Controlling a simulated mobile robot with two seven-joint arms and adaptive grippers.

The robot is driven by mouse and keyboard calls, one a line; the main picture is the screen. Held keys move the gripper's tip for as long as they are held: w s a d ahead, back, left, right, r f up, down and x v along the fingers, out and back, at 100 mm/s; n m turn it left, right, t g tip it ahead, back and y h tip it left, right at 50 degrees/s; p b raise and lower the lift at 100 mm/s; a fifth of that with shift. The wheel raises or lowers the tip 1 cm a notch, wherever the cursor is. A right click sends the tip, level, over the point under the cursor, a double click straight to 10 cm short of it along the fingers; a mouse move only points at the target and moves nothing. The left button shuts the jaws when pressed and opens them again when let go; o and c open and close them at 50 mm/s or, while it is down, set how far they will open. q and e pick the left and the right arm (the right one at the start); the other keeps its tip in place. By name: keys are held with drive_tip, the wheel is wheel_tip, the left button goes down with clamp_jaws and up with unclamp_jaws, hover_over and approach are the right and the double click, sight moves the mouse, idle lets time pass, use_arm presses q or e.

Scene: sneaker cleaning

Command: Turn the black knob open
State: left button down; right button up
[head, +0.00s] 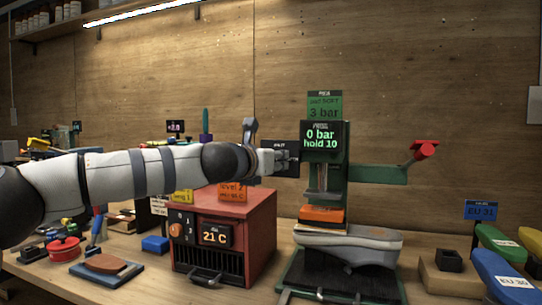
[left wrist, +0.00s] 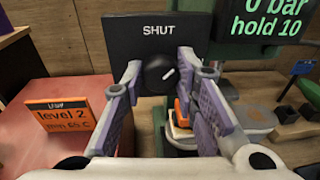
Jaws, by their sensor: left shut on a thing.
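The black knob (left wrist: 157,76) sits on a dark panel (left wrist: 148,32) marked "SHUT" in the left wrist view. A short white line on the knob slants up to the right. My left gripper (left wrist: 160,68) has one finger on each side of the knob and is shut on it. In the head view my left gripper (head: 284,161) is at the panel (head: 268,148), beside the green press (head: 341,172), and it hides the knob there. The press display (head: 320,136) reads "0 bar hold 10". My right gripper is not in view.
A red heater box (head: 262,243) reading "21 C" stands below my left arm. A grey sneaker (head: 350,244) lies under the press's orange pad (head: 322,215). A red-ended lever (head: 424,150) sticks out to the right. Blue and green shoe forms (head: 503,277) stand at right.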

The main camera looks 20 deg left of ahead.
use_arm(q)
drive_tip(key=m+y, duration=0.1)
drive_tip(key=m, duration=0.7)
drive_tip(key=shift+d+y, duration=0.15)
drive_tip(key=shift+y, duration=0.25)
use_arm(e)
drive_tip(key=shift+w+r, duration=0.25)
use_arm(q)
drive_tip(key=c, duration=1.3)
unclamp_jaws()
drive_tip(key=shift+s, duration=0.1)
drive_tip(key=s, duration=0.4)
drive_tip(key=s+r, duration=0.1)
drive_tip(key=s, duration=0.6)
drive_tip(key=shift+s+a+r, duration=0.2)
drive_tip(key=shift+s+r, duration=0.15)
